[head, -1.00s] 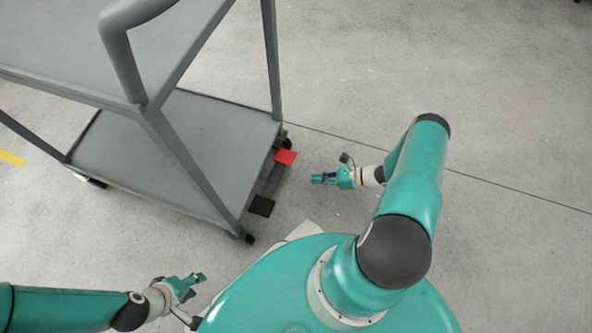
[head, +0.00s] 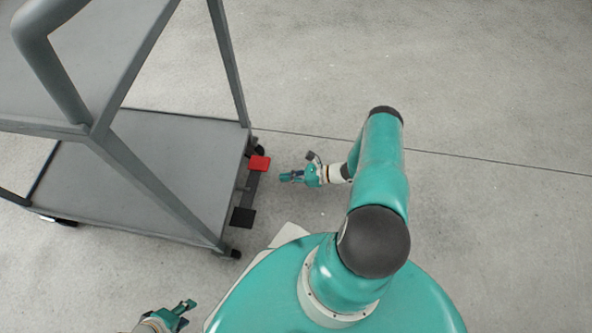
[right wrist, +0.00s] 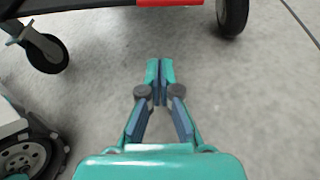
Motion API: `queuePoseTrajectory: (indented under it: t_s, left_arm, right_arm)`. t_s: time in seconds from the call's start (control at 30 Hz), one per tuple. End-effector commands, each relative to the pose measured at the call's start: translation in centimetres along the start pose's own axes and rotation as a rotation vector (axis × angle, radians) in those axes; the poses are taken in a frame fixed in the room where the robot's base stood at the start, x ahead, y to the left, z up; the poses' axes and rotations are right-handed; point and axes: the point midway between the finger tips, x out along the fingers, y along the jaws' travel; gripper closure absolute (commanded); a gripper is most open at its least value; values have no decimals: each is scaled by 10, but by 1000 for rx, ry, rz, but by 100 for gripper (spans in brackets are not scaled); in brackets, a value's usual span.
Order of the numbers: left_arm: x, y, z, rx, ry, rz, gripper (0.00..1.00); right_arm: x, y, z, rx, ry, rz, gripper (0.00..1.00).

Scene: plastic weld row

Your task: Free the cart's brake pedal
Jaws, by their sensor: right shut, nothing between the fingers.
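The grey cart (head: 180,165) stands at the left in the head view. At its near right end are a red pedal (head: 260,163) and a black pedal (head: 243,217), low by the floor. My right gripper (head: 284,177) is shut and empty, just right of the red pedal, with a small gap. In the right wrist view its fingertips (right wrist: 160,68) are together over bare floor, and a red strip (right wrist: 168,3), likely the red pedal, shows at the top edge. My left gripper (head: 187,312) is open and empty at the bottom, away from the cart.
Cart wheels show in the right wrist view: a caster (right wrist: 42,48) at upper left and another (right wrist: 232,14) at upper right. The cart's handle (head: 50,65) and posts rise above its lower deck. The floor to the right and behind is clear.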

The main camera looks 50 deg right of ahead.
Motion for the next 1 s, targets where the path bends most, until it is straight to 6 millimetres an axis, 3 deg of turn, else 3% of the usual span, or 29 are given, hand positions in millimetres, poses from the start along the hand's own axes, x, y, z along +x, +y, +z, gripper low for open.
queuePoseTrajectory:
  t_s: [0.2,0.3,0.5,1.0]
  left_arm:
    - [16,-6,0,0,0,0,60]
    - [13,-5,0,0,0,0,60]
    - [14,-5,0,0,0,0,60]
    - [13,-5,0,0,0,0,60]
  right_arm:
    - [48,0,-3,-2,1,4,100]
    - [40,-2,16,-3,0,-3,100]
    - [34,-1,34,-2,0,-1,100]
    - [31,-1,38,-3,0,-4,100]
